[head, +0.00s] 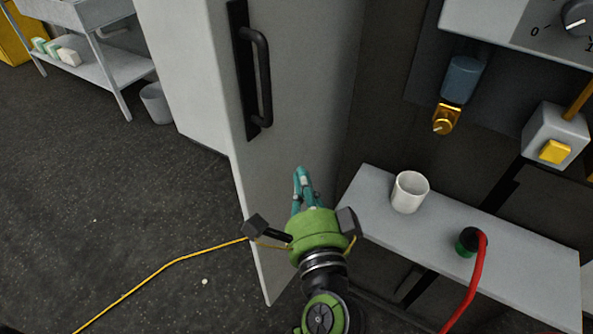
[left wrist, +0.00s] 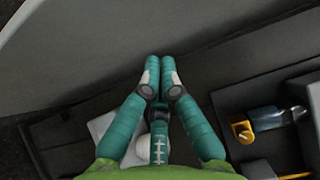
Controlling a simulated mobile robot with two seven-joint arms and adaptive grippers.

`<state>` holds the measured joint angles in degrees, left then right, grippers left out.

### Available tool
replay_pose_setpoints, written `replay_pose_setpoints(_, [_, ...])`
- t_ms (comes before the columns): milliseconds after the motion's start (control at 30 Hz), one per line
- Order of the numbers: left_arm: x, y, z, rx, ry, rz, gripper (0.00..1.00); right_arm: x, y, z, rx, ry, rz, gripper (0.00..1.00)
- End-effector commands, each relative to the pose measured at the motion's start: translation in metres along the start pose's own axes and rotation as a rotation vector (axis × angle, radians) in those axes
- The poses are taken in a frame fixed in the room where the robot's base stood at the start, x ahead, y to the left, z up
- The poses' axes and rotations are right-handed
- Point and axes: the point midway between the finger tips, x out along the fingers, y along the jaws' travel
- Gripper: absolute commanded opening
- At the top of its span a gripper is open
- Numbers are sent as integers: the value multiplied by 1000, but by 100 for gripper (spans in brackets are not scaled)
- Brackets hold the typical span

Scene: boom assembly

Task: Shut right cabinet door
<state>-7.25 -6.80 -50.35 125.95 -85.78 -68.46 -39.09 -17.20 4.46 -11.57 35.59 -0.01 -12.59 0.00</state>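A tall grey cabinet door (head: 300,80) stands open in the head view, with a black bar handle (head: 262,80) on its face. Whether it is the right door of the cabinet, I cannot tell. My left gripper (head: 301,175) has teal fingers and a green body and is in front of the lower part of this door, below the handle. In the left wrist view the fingertips (left wrist: 160,64) are together with nothing between them, and a large grey panel (left wrist: 60,50) fills the upper left. Contact with the door cannot be told. My right gripper is not in view.
A light grey shelf (head: 530,265) right of the door holds a white mug (head: 409,191) and a red cable (head: 472,280) with a green-black plug. A blue-and-yellow fitting (head: 461,80) is above. A yellow cable (head: 165,268) crosses the dark floor; a bin (head: 156,104) stands far left.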

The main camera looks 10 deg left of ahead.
Motion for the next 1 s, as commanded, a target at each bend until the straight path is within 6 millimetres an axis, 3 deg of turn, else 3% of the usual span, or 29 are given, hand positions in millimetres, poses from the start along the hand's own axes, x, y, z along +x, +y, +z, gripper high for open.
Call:
replay_pose_setpoints(133, [30, -4, 0, 2, -1, -5, 0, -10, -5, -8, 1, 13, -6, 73])
replay_pose_setpoints(433, [92, -3, 2, 2, 0, -2, 0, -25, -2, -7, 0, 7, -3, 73])
replay_pose_setpoints(700, [112, -1, 25, 1, 3, 1, 0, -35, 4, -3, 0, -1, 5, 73])
replay_pose_setpoints(1000, [115, 1, 27, -1, 5, 2, 0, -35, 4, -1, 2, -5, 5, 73])
